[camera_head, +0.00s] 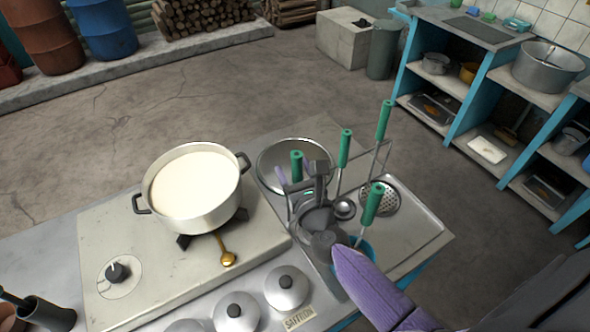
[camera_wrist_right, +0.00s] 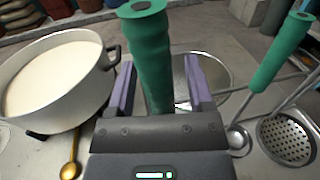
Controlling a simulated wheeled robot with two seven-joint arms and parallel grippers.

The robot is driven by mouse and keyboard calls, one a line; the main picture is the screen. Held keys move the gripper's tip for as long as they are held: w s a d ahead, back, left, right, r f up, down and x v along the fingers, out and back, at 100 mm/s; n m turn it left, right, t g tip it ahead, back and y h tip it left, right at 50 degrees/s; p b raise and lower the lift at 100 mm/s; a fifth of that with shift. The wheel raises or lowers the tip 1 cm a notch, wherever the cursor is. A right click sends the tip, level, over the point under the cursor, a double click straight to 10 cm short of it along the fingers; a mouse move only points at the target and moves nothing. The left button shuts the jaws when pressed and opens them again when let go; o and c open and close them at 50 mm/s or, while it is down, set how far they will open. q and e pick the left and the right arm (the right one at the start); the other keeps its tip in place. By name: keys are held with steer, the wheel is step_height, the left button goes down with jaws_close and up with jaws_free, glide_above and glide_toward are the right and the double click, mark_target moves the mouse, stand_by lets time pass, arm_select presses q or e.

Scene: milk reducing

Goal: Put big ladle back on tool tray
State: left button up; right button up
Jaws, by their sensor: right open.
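A green handle (camera_head: 296,166) stands upright at the left of the tool tray (camera_head: 425,240). It looks like the big ladle's, but its lower end is hidden behind my gripper, so I cannot confirm this. In the right wrist view the handle (camera_wrist_right: 150,60) rises between the two purple fingers of my right gripper (camera_wrist_right: 158,88). The fingers are open, with a gap on the right side. A small ladle (camera_head: 344,207) and a perforated skimmer (camera_head: 384,198), both green-handled, are at the tray. My left gripper is not in view.
A pot of milk (camera_head: 194,188) stands on the stove left of my gripper, with a golden spoon (camera_head: 228,258) in front. Several lidded jars (camera_head: 286,288) line the front.

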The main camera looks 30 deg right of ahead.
steer(key=shift+s+r, duration=0.1)
steer(key=shift+r, duration=0.1)
steer(key=s+a+b, duration=0.1)
steer(key=s, duration=1)
steer(key=shift+s+a, duration=0.15)
steer(key=shift+s, duration=0.25)
